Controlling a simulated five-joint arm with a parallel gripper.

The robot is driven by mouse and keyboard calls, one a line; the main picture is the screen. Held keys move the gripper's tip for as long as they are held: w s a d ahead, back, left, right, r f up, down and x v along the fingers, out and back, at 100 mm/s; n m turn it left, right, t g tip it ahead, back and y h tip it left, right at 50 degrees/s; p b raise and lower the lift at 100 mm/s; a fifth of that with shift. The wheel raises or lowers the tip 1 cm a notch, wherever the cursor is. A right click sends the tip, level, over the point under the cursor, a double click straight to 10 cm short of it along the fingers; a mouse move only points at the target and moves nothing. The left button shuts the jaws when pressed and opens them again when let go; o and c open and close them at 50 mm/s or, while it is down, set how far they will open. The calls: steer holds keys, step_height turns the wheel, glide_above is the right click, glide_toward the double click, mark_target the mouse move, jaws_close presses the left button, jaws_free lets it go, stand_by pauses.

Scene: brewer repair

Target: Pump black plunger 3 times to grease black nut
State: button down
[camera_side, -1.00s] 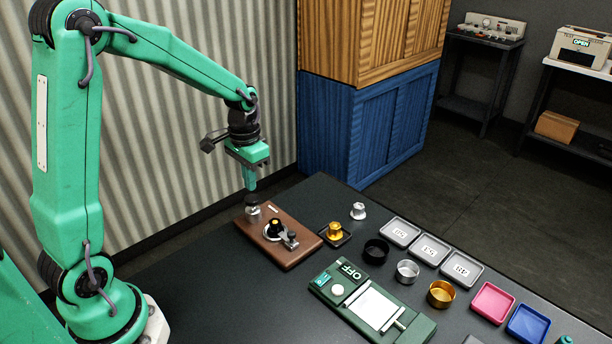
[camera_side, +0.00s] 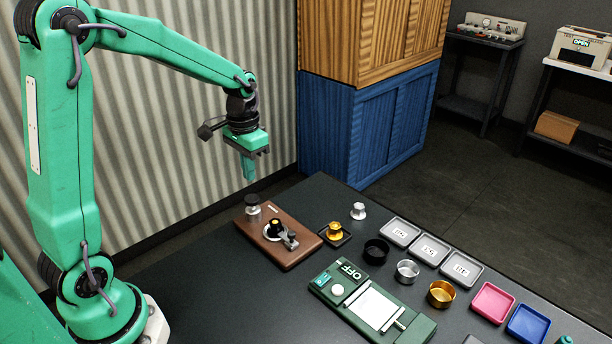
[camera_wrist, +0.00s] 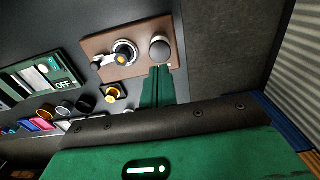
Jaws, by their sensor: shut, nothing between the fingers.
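A brown board (camera_side: 285,250) lies on the dark table. A metallic plunger with a dark grey cap (camera_side: 253,208) stands upright near its back left corner. In the wrist view its round dark cap (camera_wrist: 160,47) is seen from above. The black nut (camera_side: 275,230), with an orange-yellow centre, sits in a silver ring on the board; it also shows in the wrist view (camera_wrist: 123,57). A small metal arm lies beside it. My green gripper (camera_side: 250,178) is shut and empty, pointing down above the plunger with a clear gap. Its fingertips (camera_wrist: 159,70) show close to the cap in the wrist view.
A gold knob (camera_side: 335,231) on a dark base and a silver knob (camera_side: 358,211) stand right of the board. Small cups, grey labelled trays (camera_side: 430,248) and a green device reading OFF (camera_side: 372,300) lie further right. The table left of the device is clear.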

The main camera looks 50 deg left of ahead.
steer(key=shift+r, duration=2.2)
steer(key=shift+r, duration=0.1)
steer(key=s+d+r+t, duration=0.2)
steer(key=s+d+r, duration=0.1)
steer(key=s, duration=0.5)
steer(key=s+d+r+t, duration=0.2)
steer(key=s+d+t, duration=0.1)
steer(key=s+d, duration=0.3)
steer(key=shift+s+d+r+t, duration=0.3)
steer(key=shift+s+r, duration=0.1)
steer(key=shift+s, duration=0.65)
